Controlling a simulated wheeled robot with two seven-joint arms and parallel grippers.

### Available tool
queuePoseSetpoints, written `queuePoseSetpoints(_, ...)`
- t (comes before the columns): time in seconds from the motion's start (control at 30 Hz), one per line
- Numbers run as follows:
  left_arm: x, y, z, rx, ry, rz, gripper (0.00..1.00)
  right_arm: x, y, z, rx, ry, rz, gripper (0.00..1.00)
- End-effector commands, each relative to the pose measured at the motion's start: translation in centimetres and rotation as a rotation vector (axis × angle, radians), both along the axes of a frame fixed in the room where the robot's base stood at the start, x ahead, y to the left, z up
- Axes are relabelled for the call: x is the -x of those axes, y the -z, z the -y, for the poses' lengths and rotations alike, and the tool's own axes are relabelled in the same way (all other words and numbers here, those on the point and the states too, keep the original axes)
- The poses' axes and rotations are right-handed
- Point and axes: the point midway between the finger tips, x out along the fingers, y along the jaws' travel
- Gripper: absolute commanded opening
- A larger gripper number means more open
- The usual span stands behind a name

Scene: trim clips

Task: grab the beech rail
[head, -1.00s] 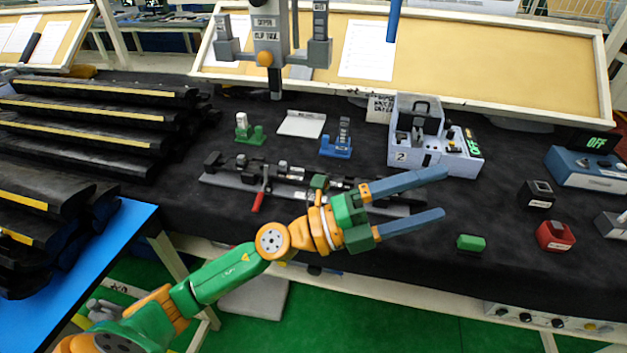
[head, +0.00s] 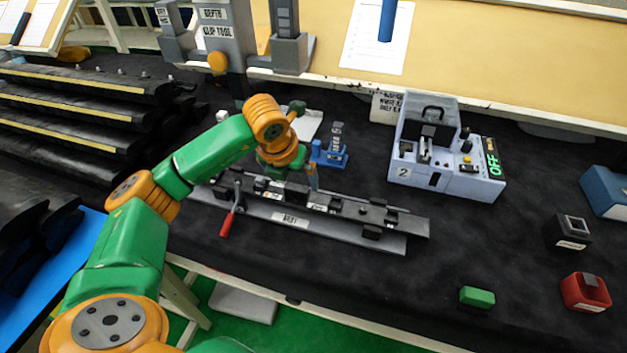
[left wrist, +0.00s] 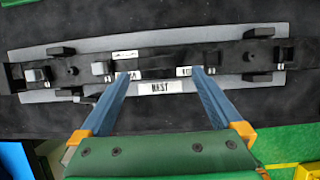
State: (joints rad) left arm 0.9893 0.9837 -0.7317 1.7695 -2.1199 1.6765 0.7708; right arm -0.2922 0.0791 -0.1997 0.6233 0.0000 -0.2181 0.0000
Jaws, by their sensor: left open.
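I see no beech-coloured rail. A long dark rail (head: 347,208) with small clips and blocks along it lies on a grey base labelled NEST (head: 335,230) on the black-covered table. In the left wrist view the dark rail (left wrist: 150,64) runs across the picture, with the grey base (left wrist: 225,86) under it. My left gripper (head: 300,178) points down over the rail's left-middle part, partly hidden by its own wrist. In the left wrist view its blue fingers (left wrist: 160,74) are apart, tips over the rail's near edge, with nothing held. Contact cannot be told. My right gripper is out of view.
A red-handled lever (head: 228,222) stands at the base's left. Behind are a blue holder (head: 331,153) and a grey clip tool stand (head: 215,38). A light blue device (head: 450,178) stands right; a green block (head: 477,297) lies front right. Dark trims (head: 80,107) are stacked left.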

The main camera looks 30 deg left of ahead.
Motion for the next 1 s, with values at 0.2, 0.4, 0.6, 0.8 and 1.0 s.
queuePoseSetpoints(0.2,-1.4,2.6,-0.5,0.000,-0.002,-0.008,1.00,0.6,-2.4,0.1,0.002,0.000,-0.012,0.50)
queuePoseSetpoints(0.4,-2.7,5.8,-0.9,0.001,0.001,-0.003,1.00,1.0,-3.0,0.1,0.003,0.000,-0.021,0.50)
queuePoseSetpoints(0.6,-2.8,6.1,-0.9,0.001,0.003,-0.001,1.00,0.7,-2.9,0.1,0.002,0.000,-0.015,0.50)
queuePoseSetpoints(0.8,-2.8,6.1,-0.9,0.001,0.003,-0.001,0.49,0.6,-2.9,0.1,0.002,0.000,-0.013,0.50)
queuePoseSetpoints(1.0,-2.8,6.0,-0.9,0.002,0.003,0.000,0.00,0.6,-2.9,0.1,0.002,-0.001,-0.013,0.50)
